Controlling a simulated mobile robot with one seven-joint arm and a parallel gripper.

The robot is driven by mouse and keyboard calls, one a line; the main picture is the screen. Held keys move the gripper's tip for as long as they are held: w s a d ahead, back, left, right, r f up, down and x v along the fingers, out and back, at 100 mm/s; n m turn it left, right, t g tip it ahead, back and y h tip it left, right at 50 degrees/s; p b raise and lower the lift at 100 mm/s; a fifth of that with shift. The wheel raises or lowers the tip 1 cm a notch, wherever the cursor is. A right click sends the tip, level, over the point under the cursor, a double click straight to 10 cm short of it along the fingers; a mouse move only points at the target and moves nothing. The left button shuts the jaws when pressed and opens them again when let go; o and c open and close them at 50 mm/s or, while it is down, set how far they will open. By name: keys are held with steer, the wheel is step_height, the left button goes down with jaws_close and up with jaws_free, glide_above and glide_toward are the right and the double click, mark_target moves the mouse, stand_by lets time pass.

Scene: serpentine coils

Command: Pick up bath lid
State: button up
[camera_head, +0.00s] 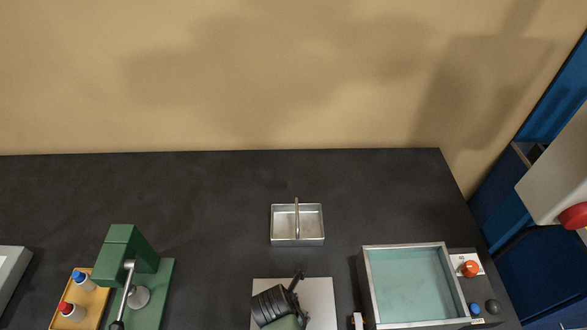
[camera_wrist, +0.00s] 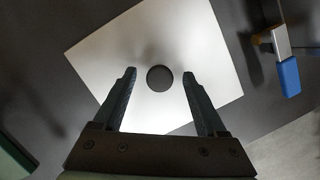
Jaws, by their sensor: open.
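The bath lid (camera_head: 320,291) is a flat, light grey square plate lying on the dark bench, left of the bath. In the wrist view the lid (camera_wrist: 205,50) appears turned, with a round dark knob (camera_wrist: 160,78) at its middle. My gripper (camera_wrist: 159,74) is open and empty above the lid, one finger on each side of the knob in the picture, with gaps on both sides. How far above the knob the fingertips are, I cannot tell. In the head view my gripper (camera_head: 294,288) hides the knob and part of the lid. The bath (camera_head: 367,285) is uncovered, with pale green liquid inside.
A green press-like device (camera_head: 122,262) and a yellow tray (camera_head: 60,318) with capped bottles are at the left. A blue-ended part (camera_wrist: 288,75) lies right of the lid. Open bench lies behind.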

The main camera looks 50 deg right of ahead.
steer(key=shift+d+f, duration=0.15)
steer(key=shift+f, duration=0.55)
jaws_close()
